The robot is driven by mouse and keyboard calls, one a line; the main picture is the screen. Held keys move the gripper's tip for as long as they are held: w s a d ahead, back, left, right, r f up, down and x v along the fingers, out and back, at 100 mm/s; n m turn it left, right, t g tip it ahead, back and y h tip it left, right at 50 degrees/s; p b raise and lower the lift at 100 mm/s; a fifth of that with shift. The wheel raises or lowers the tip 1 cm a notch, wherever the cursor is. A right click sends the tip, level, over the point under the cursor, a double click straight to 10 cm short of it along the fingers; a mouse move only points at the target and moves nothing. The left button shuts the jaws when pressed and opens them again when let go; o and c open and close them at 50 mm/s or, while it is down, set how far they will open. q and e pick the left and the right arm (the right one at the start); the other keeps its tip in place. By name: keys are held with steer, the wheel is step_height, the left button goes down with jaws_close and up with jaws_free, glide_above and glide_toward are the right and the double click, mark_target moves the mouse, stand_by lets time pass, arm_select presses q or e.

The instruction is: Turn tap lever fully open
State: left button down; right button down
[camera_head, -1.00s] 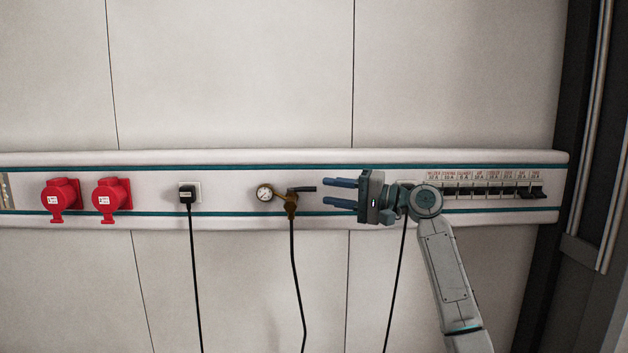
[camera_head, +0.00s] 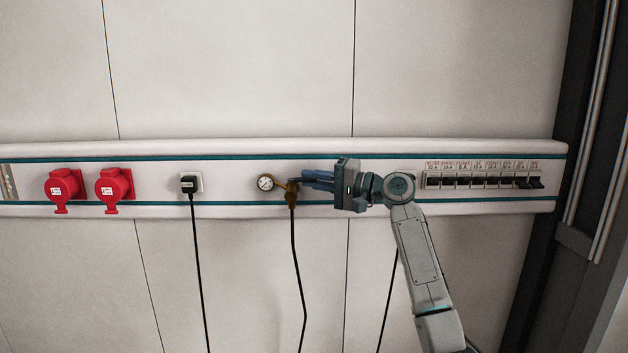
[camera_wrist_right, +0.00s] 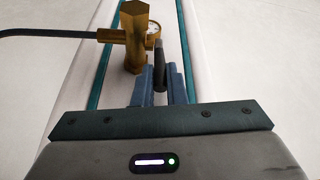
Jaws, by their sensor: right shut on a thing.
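The brass tap (camera_head: 291,191) is on the wall rail, with a round gauge (camera_head: 265,183) at its left and a black hose (camera_head: 294,260) hanging below. Its dark lever (camera_head: 298,185) points right, along the rail. My right gripper (camera_head: 317,181) comes from the right and is shut on the lever. In the right wrist view the dark lever (camera_wrist_right: 159,66) sits between the two blue fingers (camera_wrist_right: 160,84), and the brass tap body (camera_wrist_right: 135,35) stands just beyond the fingertips. Most of the lever is hidden by the fingers in the head view. My left gripper is not in view.
Two red sockets (camera_head: 115,185) and a black plug (camera_head: 189,185) with its cable are left of the tap. A row of breaker switches (camera_head: 483,181) is at the right, beyond my wrist. The wall above the rail is bare.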

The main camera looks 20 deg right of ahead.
mark_target(300, 180)
steer(key=shift+s, duration=0.1)
steer(key=m+t+h, duration=0.2)
steer(key=s+t+h, duration=0.1)
steer(key=shift+a+m+p, duration=0.3)
steer(key=shift+a+m, duration=0.05)
steer(key=shift+m, duration=0.05)
steer(key=m+t+h, duration=0.1)
steer(key=m+h, duration=0.1)
steer(key=s+t+h, duration=0.1)
steer(key=shift+a+m+t+h, duration=0.3)
steer(key=shift+a+m+h, duration=0.1)
steer(key=m+h, duration=0.1)
steer(key=m+t+h, duration=0.1)
steer(key=h, duration=0.1)
steer(key=s+a+m+h, duration=0.1)
steer(key=h, duration=0.1)
steer(key=shift+a, duration=0.1)
steer(key=shift+s+a+m+h, duration=0.1)
steer(key=shift+a+m+h, duration=0.15)
steer(key=shift+m+h, duration=0.75)
steer(key=shift+s+a+m+h, duration=0.1)
steer(key=shift+a+m+h, duration=0.15)
steer(key=shift+m+h, duration=0.75)
steer(key=shift+h, duration=0.7)
steer(key=c, duration=1.5)
jaws_free()
steer(key=shift+a, duration=0.1)
steer(key=shift+f, duration=0.1)
